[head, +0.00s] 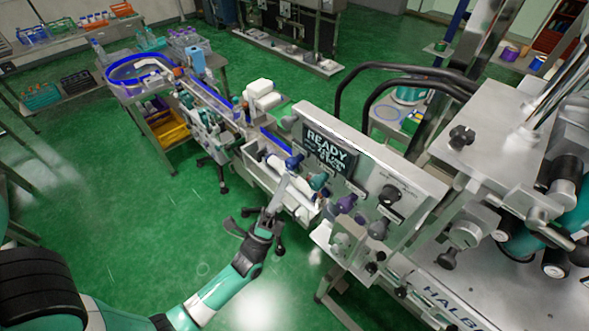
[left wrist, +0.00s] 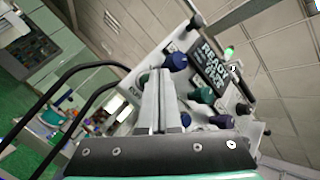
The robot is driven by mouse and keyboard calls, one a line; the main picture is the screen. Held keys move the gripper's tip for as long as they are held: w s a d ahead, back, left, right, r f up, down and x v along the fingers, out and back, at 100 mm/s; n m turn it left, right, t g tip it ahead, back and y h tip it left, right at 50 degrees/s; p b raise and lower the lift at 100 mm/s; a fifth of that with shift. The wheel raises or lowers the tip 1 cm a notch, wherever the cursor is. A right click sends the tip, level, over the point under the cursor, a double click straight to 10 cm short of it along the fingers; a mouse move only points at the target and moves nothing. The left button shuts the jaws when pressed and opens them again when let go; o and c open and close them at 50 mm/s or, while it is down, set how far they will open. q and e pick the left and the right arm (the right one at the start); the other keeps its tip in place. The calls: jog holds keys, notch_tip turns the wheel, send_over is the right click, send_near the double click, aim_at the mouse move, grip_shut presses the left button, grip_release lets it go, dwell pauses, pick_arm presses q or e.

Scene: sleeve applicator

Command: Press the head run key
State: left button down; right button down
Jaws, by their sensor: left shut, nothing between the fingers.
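The sleeve applicator's panel (head: 408,190) carries a dark display (head: 329,153) reading READY, with a row of coloured knob-like keys along its lower side. They include a blue one (head: 294,161), a teal one (head: 318,181) and a purple one (head: 346,203). Key labels are too small to read, so I cannot tell which is the head run key. My left gripper (head: 283,184) is shut and empty, its tips just below the blue key. In the left wrist view the fingers (left wrist: 155,76) end near a blue key (left wrist: 174,62); contact cannot be told. My right gripper is not visible.
A conveyor (head: 215,103) with bottles and a blue-edged turntable runs back left from the panel. A white tray (head: 276,181) lies beneath the conveyor end. Black hoses (head: 400,70) arch behind the panel. Green floor left of my arm is clear.

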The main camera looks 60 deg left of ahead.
pick_arm(q)
jog(key=shift+w, duration=0.15)
jog(key=shift+w+a, duration=0.1)
jog(key=shift+w, duration=0.15)
